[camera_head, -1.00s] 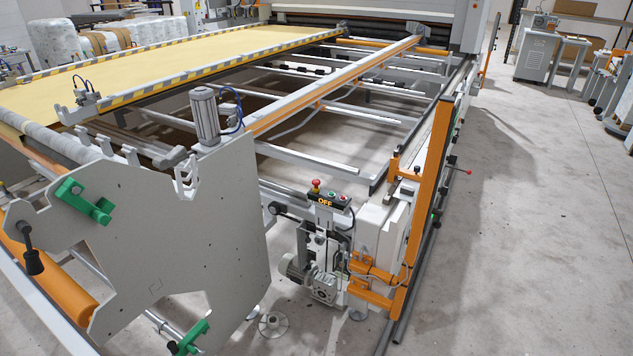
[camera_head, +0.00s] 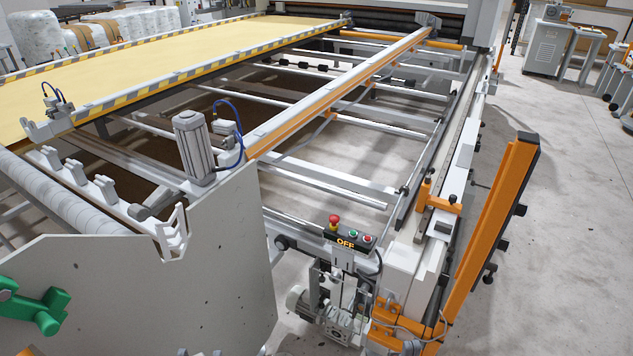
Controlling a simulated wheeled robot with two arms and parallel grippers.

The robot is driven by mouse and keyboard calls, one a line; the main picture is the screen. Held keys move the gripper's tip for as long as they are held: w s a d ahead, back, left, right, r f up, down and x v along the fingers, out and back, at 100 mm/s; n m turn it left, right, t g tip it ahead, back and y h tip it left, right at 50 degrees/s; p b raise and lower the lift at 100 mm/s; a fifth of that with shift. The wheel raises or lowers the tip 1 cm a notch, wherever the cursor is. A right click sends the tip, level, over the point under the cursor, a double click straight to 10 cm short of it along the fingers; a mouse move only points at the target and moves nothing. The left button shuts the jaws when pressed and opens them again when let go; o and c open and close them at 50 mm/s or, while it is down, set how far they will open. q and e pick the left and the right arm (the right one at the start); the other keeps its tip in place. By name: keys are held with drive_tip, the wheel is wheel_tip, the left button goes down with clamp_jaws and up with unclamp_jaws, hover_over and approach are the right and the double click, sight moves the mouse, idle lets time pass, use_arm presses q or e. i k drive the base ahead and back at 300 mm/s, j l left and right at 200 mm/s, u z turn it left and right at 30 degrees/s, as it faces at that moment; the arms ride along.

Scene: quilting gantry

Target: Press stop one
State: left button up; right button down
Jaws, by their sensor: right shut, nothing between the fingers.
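A small dark control box (camera_head: 349,243) stands on the near end of the machine frame, right of centre, and its display reads OFF in yellow letters. A red mushroom stop button (camera_head: 334,221) stands up on its left end. A green button (camera_head: 352,233) and a smaller red button (camera_head: 367,239) sit to its right. Only a sliver of my right gripper (camera_head: 200,353) seems to show at the bottom edge, shut and empty, well below and left of the box and apart from it. My left gripper is not in view.
A large grey side plate (camera_head: 200,270) with a green clamp (camera_head: 38,310) fills the lower left. An orange post (camera_head: 487,240) leans right of the box. Below the box is a motor (camera_head: 345,318). Open concrete floor (camera_head: 570,230) lies to the right.

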sight(334, 219)
drive_tip(key=i+j, duration=0.15)
drive_tip(key=i, duration=0.35)
drive_tip(key=i+j, duration=0.1)
drive_tip(key=i, duration=0.4)
drive_tip(key=j+u, duration=0.05)
